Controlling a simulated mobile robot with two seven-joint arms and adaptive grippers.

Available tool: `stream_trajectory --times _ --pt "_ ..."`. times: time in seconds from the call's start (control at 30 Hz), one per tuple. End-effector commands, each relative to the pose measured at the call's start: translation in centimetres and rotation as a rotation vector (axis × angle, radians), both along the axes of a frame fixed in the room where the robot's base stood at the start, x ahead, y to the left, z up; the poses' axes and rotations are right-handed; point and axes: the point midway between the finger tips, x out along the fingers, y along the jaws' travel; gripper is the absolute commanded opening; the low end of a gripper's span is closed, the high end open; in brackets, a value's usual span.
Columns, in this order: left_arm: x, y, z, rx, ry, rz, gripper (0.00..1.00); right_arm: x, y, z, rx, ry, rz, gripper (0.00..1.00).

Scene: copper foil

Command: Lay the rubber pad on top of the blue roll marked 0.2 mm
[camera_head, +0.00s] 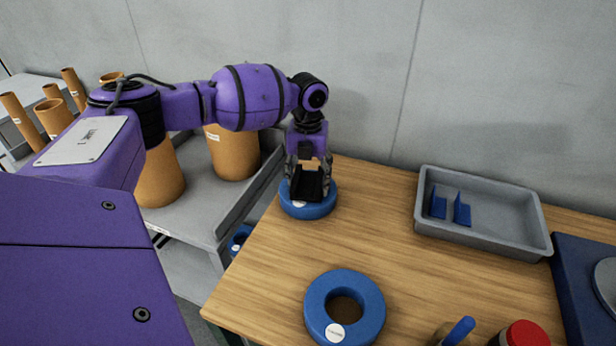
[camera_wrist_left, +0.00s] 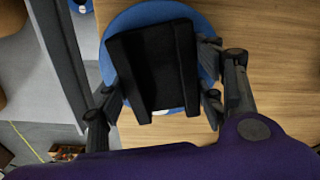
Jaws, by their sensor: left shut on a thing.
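My left gripper (camera_head: 310,189) is shut on the black rubber pad (camera_head: 309,180), directly over a blue roll (camera_head: 308,209) at the table's back left. In the left wrist view the pad (camera_wrist_left: 157,62) sits between the fingers and covers most of that blue roll (camera_wrist_left: 150,12), including its centre. I cannot tell whether pad and roll touch. A second blue roll (camera_head: 372,303) lies flat near the table's front, with its hole open and a white label on its rim. The label print is too small to read on both rolls. My right gripper is not in view.
A grey tray (camera_head: 490,241) with blue angled pieces stands at the back right. A red-capped item (camera_head: 526,334) and a blue-handled tool (camera_head: 459,331) are at the front. A grey cart (camera_head: 196,217) holds brown rolls left of the wooden table (camera_head: 420,275). The table's middle is clear.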

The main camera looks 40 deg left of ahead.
Motion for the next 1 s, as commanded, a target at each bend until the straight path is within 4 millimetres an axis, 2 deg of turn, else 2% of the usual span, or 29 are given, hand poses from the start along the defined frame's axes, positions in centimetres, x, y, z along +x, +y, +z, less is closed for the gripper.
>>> stream_trajectory --times 0.07,0.1,0.23,0.67,0.77,1.0 --pt "0.0 0.0 -0.1 0.0 0.0 0.0 0.31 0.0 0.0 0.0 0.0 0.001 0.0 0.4" --pt "0.0 0.0 -0.1 0.0 -0.001 0.0 0.66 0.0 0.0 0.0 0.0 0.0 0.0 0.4" --pt "0.0 0.0 -0.1 0.0 -0.001 0.0 0.83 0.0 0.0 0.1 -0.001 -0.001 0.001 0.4" --pt "0.0 0.0 0.4 0.0 0.0 0.0 0.84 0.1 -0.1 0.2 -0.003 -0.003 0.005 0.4" --pt "0.1 0.1 1.7 0.0 -0.002 0.001 0.84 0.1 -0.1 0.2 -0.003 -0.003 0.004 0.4" --pt "0.1 0.0 6.9 0.001 -0.004 0.001 0.84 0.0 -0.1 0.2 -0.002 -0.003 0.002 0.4"
